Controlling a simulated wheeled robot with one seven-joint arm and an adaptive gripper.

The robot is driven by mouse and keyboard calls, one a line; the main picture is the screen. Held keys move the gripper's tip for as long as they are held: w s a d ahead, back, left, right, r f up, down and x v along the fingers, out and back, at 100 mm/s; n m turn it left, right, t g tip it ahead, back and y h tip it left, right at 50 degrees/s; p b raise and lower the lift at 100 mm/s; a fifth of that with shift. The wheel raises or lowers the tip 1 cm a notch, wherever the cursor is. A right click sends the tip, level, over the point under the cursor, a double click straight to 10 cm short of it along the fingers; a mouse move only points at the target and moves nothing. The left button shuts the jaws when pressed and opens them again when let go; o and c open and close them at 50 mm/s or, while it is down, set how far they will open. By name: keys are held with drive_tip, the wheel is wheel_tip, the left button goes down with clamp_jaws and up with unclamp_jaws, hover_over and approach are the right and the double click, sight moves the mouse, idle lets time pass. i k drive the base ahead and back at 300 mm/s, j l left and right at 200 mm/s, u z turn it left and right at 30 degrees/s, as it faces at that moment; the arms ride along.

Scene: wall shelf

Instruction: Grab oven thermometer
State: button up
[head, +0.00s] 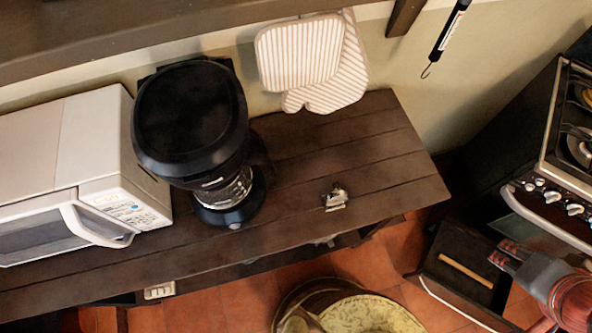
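A small metallic object (335,197), which looks like the oven thermometer, stands on the dark wooden shelf top (390,168) near its front edge, right of the coffee maker. It is too small in the picture to read a dial. My gripper (506,255) is at the lower right, well to the right of the object and apart from it. Its two fingers point left with a gap between them, and nothing shows between them.
A coffee maker (190,115) and a white microwave (60,165) fill the shelf's left part. Striped oven mitts (300,55) hang on the wall behind. A stove (560,160) stands at right. A round yellowish seat or basket (370,313) is below. The shelf's right end is clear.

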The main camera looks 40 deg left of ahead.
sight(334, 201)
drive_tip(key=u, duration=0.4)
drive_tip(key=j+u, duration=0.1)
drive_tip(key=u, duration=0.25)
drive_tip(key=j+u, duration=0.1)
drive_tip(key=u, duration=0.3)
drive_tip(key=j+u, duration=0.1)
drive_tip(key=u, duration=0.25)
drive_tip(key=k+j+z, duration=0.2)
drive_tip(key=z, duration=0.2)
drive_tip(key=k+j+z, duration=0.25)
drive_tip(key=z, duration=0.15)
drive_tip(key=k+j+z, duration=0.4)
drive_tip(key=i+l, duration=0.1)
